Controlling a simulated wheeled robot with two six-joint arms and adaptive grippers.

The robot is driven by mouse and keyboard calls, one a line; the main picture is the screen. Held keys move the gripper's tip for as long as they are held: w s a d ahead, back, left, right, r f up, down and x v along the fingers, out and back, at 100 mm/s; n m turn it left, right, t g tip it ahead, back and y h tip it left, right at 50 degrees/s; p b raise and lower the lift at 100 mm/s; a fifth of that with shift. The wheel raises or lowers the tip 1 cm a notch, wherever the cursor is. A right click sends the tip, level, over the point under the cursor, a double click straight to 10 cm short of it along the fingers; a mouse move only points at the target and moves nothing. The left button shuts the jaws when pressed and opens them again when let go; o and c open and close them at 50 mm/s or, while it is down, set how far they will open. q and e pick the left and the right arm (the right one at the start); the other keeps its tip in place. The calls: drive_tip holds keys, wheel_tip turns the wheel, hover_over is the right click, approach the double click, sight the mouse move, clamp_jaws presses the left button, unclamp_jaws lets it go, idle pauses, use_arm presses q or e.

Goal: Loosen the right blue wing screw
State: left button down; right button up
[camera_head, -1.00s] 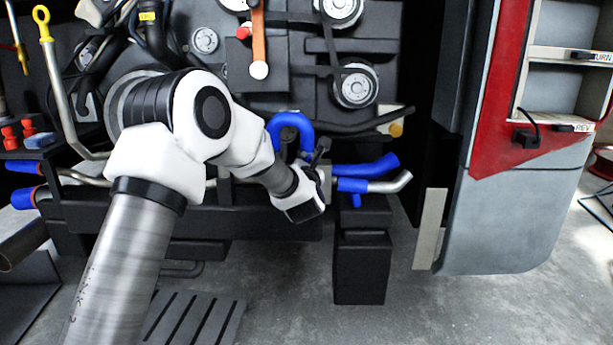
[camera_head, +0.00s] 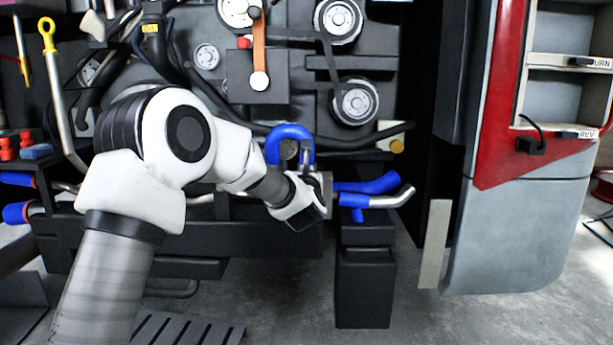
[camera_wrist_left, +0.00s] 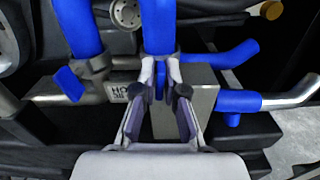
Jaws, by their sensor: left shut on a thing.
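A U-shaped blue hose (camera_head: 290,132) runs down to metal pipe stubs; its two ends show in the left wrist view, the right end (camera_wrist_left: 159,28) between and above my fingertips. The right blue wing screw (camera_wrist_left: 160,80) is a small blue tab below the clamp at that end. My left gripper (camera_wrist_left: 160,88) is shut on it, one finger on each side. In the head view my left gripper (camera_head: 306,172) hides the screw. The left blue wing screw (camera_wrist_left: 69,84) sticks out beside the left hose end (camera_wrist_left: 78,25), clear of the fingers. My right gripper is not in view.
A grey metal block (camera_wrist_left: 188,88) sits just right of the fingers. Blue-sleeved pipes (camera_head: 368,186) reach out to the right. A black box post (camera_head: 364,280) stands below. The red and grey coach side panel (camera_head: 520,220) is farther right, with open floor in front.

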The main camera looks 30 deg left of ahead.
use_arm(q)
drive_tip(key=shift+f, duration=0.1)
drive_tip(key=c, duration=1.3)
unclamp_jaws()
drive_tip(key=v, duration=1.2)
